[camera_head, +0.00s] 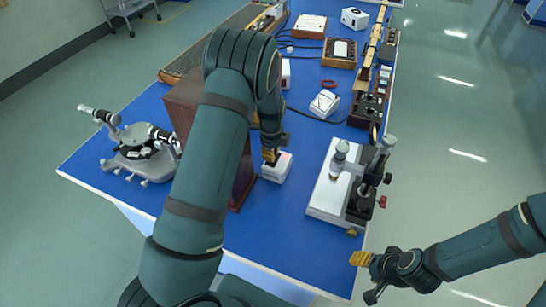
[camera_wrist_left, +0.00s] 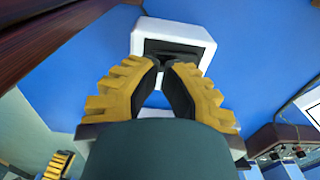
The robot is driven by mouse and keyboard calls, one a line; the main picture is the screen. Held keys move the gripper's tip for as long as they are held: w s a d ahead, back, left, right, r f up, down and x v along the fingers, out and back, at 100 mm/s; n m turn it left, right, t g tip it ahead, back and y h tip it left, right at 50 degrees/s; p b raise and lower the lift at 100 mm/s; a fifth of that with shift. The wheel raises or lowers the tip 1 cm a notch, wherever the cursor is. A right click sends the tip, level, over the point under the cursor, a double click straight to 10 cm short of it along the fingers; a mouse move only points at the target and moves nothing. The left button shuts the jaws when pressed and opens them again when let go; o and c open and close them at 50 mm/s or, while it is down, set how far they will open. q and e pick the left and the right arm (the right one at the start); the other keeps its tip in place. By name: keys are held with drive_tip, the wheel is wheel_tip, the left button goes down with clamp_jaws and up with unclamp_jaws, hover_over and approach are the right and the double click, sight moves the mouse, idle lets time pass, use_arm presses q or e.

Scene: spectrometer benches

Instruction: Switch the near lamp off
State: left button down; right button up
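A small white box (camera_head: 274,173) stands on the blue bench top beside a dark wooden housing (camera_head: 244,180). In the left wrist view the white box (camera_wrist_left: 205,42) has a dark recessed switch panel (camera_wrist_left: 180,47) on top. My left gripper (camera_head: 269,158) points down at this box. In the left wrist view its yellow-padded fingers (camera_wrist_left: 160,64) come together at the tips, over the dark panel, with nothing seen between them. The fingertips hide part of the switch, so its position and any contact are unclear. No lamp glow shows. My right gripper (camera_head: 361,259) is off the bench's near right corner.
A grey-white instrument with a column (camera_head: 327,197) stands right of the box. Another white box (camera_head: 324,103), cables and wooden-cased apparatus (camera_head: 339,53) are farther back. Bare blue bench lies in front.

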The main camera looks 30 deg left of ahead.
use_arm(q)
drive_tip(key=shift+f+b, duration=0.8)
drive_tip(key=shift+f, duration=0.25)
idle(0.5)
drive_tip(key=shift+r+p, duration=0.4)
drive_tip(key=shift+r, duration=0.2)
drive_tip(key=shift+r+p, duration=1.6)
drive_tip(key=shift+r, duration=1.35)
